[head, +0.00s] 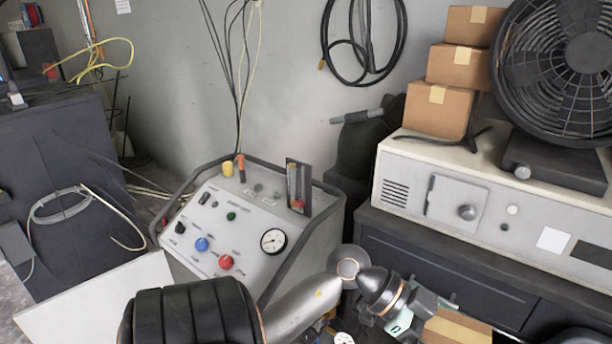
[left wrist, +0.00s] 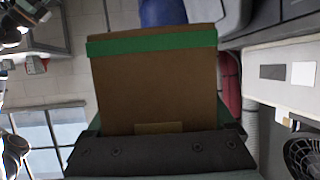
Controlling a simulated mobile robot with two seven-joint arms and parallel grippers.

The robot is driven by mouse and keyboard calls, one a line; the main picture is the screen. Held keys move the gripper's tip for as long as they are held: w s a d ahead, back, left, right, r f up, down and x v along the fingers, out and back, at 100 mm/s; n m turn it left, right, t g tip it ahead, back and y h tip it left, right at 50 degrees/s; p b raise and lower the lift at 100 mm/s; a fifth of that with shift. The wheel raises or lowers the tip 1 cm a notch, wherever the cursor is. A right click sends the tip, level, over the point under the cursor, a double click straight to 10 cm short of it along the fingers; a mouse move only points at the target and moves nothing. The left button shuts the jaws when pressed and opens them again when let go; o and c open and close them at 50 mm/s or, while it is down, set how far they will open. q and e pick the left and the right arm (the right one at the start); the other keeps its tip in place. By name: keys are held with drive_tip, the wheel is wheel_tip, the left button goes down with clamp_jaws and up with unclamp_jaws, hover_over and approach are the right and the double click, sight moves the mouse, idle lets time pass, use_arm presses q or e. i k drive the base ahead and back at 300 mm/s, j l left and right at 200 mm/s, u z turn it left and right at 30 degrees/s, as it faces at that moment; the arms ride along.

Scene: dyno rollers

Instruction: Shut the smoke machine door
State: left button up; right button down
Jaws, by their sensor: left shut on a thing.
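The smoke machine (head: 490,180) is the long off-white cabinet on the dark bench at the right in the head view. Its small square door (head: 457,203) with a round knob sits in its front face. The door looks closed or nearly closed; I cannot tell whether it is fully shut. My left gripper (head: 428,312) is at the bottom, in front of and below the machine, apart from the door. It is shut on a brown cardboard box (head: 458,328), which fills the middle of the left wrist view (left wrist: 155,85) with a green band across it. My right gripper is out of view.
Several cardboard boxes (head: 437,108) and a large black fan (head: 565,65) stand on the machine. A grey control console (head: 235,220) with a gauge and knobs stands left of it. The dark bench front (head: 430,255) lies behind my left gripper.

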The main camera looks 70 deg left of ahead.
sight(91, 312)
drive_tip(key=k+j, duration=0.55)
drive_tip(key=k+j+u, duration=0.15)
drive_tip(key=u, duration=0.25)
drive_tip(key=k+j+u, duration=0.1)
drive_tip(key=u, duration=0.3)
